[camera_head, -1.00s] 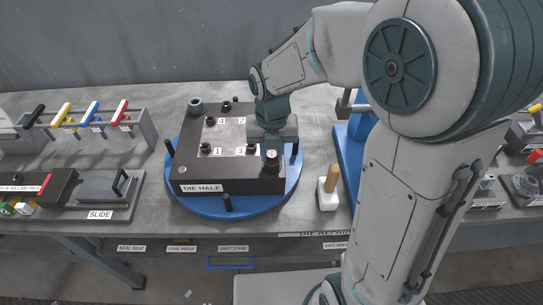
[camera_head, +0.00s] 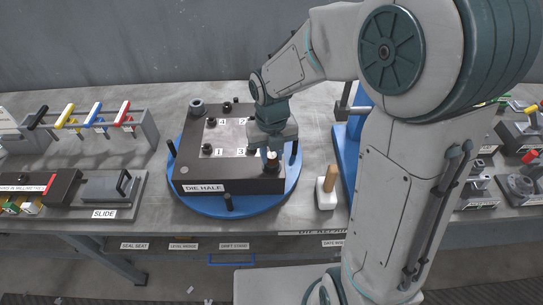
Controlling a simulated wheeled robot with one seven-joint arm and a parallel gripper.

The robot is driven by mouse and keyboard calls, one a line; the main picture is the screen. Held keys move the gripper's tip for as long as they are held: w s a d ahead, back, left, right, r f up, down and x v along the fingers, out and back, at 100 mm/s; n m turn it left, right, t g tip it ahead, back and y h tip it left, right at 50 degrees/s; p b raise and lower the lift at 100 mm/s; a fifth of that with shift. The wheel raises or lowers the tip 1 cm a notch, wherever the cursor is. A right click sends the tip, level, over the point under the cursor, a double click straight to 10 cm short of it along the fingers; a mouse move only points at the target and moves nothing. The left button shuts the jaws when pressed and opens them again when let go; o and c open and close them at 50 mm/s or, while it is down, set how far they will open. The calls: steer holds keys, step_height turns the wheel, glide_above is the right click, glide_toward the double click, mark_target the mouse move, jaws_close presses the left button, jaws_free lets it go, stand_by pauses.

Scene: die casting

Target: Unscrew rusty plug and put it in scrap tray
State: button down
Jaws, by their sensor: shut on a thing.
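The black die half (camera_head: 228,181) sits on a round blue turntable (camera_head: 245,206). Its pale top plate has places numbered 1 to 4 with small dark plugs, such as the one by number 1 (camera_head: 207,149). My gripper (camera_head: 268,150) points down over the front right of the die half, beside number 3. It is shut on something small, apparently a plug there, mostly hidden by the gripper. A dark post (camera_head: 272,167) stands at the front right corner, right by the fingers. Rust cannot be made out at this size. I cannot identify a scrap tray.
A white block with a wooden handle (camera_head: 327,194) stands right of the turntable. A blue stand (camera_head: 346,150) is behind my arm. A rack with coloured handles (camera_head: 95,125) and a slide fixture (camera_head: 104,190) are on the left. Other fixtures (camera_head: 480,190) are at right.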

steer(key=shift+n+p, duration=1)
steer(key=shift+p, duration=1.95)
steer(key=shift+n+p, duration=1.8)
steer(key=shift+p, duration=1.35)
steer(key=shift+n, duration=1.8)
steer(key=shift+s+n, duration=0.1)
steer(key=shift+n, duration=1.3)
steer(key=c, duration=1.1)
jaws_free()
